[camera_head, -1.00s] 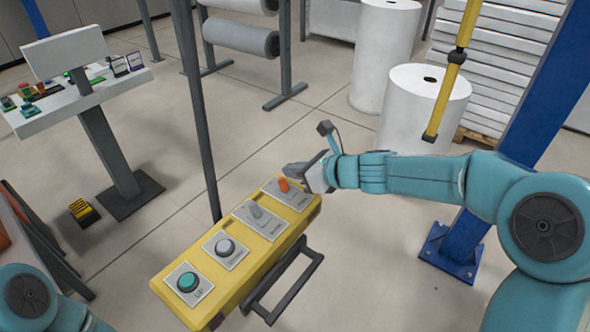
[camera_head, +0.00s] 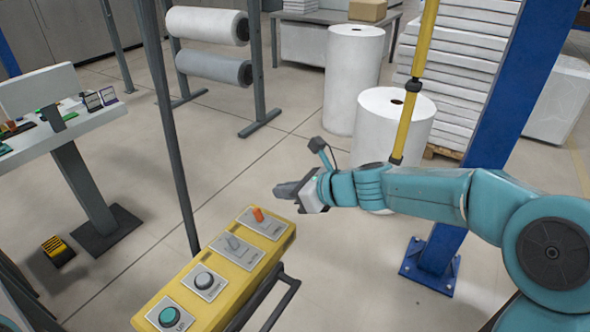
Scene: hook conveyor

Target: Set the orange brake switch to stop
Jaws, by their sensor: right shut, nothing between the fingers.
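The orange brake switch (camera_head: 257,214) stands on a pale plate at the far end of the yellow control box (camera_head: 186,270). It leans a little toward the upper left. My right gripper (camera_head: 280,190) is shut and empty. It shows above and to the right of the switch in the picture, apart from it. The writing on the plate is too small to read. My left gripper is not in view.
A grey post (camera_head: 172,140) stands behind the box. A yellow pole (camera_head: 412,90) hangs beyond my right arm. White rolls (camera_head: 393,125) stand behind.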

